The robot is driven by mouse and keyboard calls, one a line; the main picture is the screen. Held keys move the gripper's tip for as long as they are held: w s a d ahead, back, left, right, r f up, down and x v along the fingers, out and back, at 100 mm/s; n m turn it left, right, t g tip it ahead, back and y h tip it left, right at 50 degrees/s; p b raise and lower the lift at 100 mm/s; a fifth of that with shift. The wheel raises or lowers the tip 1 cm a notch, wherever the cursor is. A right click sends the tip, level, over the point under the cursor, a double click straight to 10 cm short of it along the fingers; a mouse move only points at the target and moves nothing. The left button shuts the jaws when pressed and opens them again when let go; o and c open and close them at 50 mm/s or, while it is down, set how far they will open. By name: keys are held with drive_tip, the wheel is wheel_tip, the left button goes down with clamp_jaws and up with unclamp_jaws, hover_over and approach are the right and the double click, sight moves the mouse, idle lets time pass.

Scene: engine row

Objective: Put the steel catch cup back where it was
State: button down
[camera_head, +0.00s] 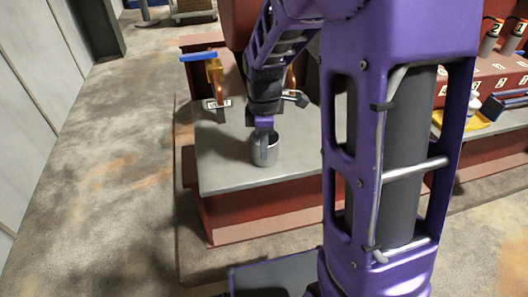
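The steel catch cup (273,153) is a small grey metal cup. It appears upright at the grey top of the red bench, near its middle. My gripper (264,140) points down at the cup from above, and a dark finger overlaps the cup's near side. The fingertips are small and partly merged with the cup, so I cannot tell whether they grip it. I also cannot tell whether the cup rests on the bench or hangs just above it.
A brass and copper fitting with a blue handle (198,57) stands at the bench's back left, above a small white label (217,103). Bare grey benchtop (225,175) lies left of the cup. My purple arm hides the bench's right part. Another red bench (500,72) holds cups and tools.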

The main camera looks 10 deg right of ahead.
drive_tip(key=shift+f, duration=0.4)
drive_tip(key=shift+f, duration=0.2)
drive_tip(key=c, duration=1.1)
unclamp_jaws()
wheel_tip(320, 180, up, 12)
drive_tip(key=p, duration=0.2)
drive_tip(key=shift+r+p, duration=0.2)
drive_tip(key=shift+p, duration=0.1)
